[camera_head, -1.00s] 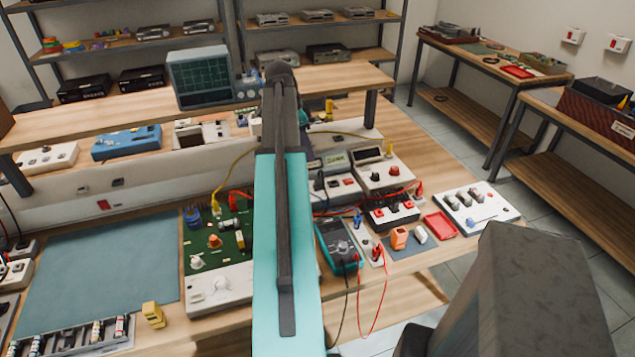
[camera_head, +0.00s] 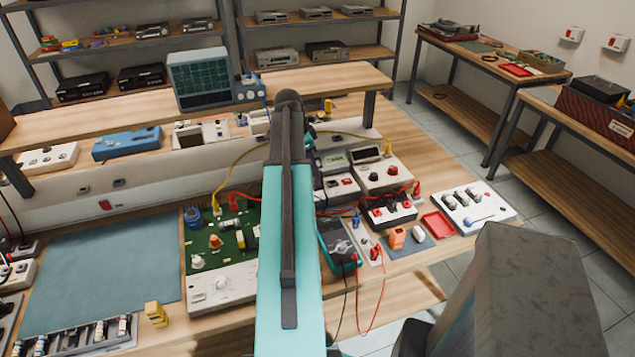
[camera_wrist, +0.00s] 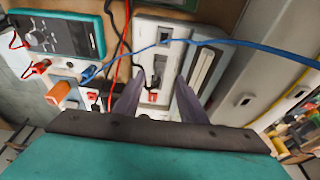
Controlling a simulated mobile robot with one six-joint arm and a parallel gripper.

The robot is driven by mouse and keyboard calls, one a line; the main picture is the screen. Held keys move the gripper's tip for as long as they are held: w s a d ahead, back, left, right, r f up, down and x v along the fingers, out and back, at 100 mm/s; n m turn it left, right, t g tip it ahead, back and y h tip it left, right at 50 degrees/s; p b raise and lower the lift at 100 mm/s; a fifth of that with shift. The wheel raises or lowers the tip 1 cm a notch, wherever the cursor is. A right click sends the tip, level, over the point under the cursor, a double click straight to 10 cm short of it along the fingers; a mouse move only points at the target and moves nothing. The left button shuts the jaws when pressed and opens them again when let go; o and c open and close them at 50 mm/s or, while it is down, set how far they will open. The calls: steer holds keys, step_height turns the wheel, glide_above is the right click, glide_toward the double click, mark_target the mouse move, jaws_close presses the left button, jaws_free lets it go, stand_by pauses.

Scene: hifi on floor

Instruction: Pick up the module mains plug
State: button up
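My gripper (camera_wrist: 157,103) is open in the wrist view, its two dark fingers apart with nothing held between them. A black lead with a small dark end that may be the module mains plug (camera_wrist: 155,84) lies in line with the gap, over a white module (camera_wrist: 160,62) with a red switch. I cannot tell for sure that this is the plug, nor whether a finger touches anything. In the head view my arm hides the gripper; white instrument modules (camera_head: 341,188) stand just right of the arm.
A blue lead (camera_wrist: 215,42) crosses above the fingers, and a red lead (camera_wrist: 122,40) runs left of them. A teal multimeter (camera_head: 337,243), a green circuit board (camera_head: 228,240) and an orange block (camera_head: 396,238) are close by. White trunking (camera_wrist: 245,95) stands at right. The blue mat (camera_head: 100,270) is mostly clear.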

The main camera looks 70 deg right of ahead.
mark_target(318, 183)
steer(key=shift+f, duration=0.15)
steer(key=shift+p+x, duration=0.9)
steer(key=shift+x, duration=0.3)
steer(key=shift+p+x, duration=0.35)
steer(key=shift+x, duration=0.9)
steer(key=shift+s, duration=0.1)
jaws_close()
